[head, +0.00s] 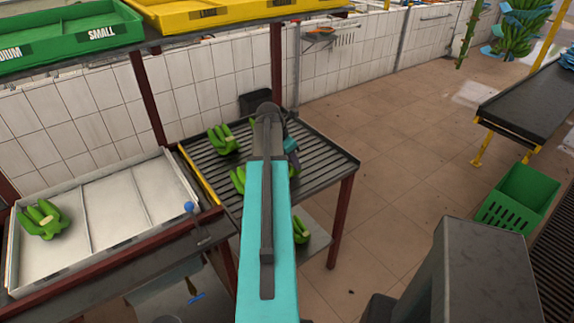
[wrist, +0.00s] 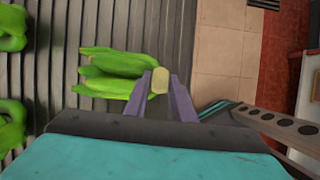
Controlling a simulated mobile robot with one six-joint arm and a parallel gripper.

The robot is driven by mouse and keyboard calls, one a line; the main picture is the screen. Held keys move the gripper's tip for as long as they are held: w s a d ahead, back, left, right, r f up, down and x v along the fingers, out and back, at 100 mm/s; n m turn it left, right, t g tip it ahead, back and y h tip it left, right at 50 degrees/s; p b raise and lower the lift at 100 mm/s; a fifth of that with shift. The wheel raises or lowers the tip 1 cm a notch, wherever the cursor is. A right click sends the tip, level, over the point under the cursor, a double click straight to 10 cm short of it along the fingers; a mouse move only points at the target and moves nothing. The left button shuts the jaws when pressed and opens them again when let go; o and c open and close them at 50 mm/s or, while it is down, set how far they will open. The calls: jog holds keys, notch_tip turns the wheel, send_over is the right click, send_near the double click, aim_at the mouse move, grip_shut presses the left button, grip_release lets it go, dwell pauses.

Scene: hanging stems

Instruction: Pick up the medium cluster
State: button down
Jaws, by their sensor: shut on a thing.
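In the wrist view my gripper (wrist: 166,94) is shut on a green banana cluster (wrist: 112,72), with its pale cut crown between the purple fingers. The cluster's fingers point left, over or on the ribbed table top (wrist: 110,20); I cannot tell whether it touches. In the head view my gripper (head: 291,150) is mostly hidden behind my arm, above the right part of the table. A bit of green (head: 294,170) shows just below it. The pictures do not label this cluster as medium.
Other clusters lie on the table to the left (head: 223,140) and beside my arm (head: 238,179). One is on the lower shelf (head: 301,230). A white tray (head: 120,215) holds a cluster at left. Green (head: 70,40) and yellow (head: 225,12) trays sit on the upper shelf.

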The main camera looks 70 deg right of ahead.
jog(key=shift+r, duration=0.25)
notch_tip(320, 180, up, 10)
jog(key=b, duration=0.3)
jog(key=shift+f, duration=0.2)
dwell(0.4)
jog(key=shift+r, duration=0.1)
dwell(0.5)
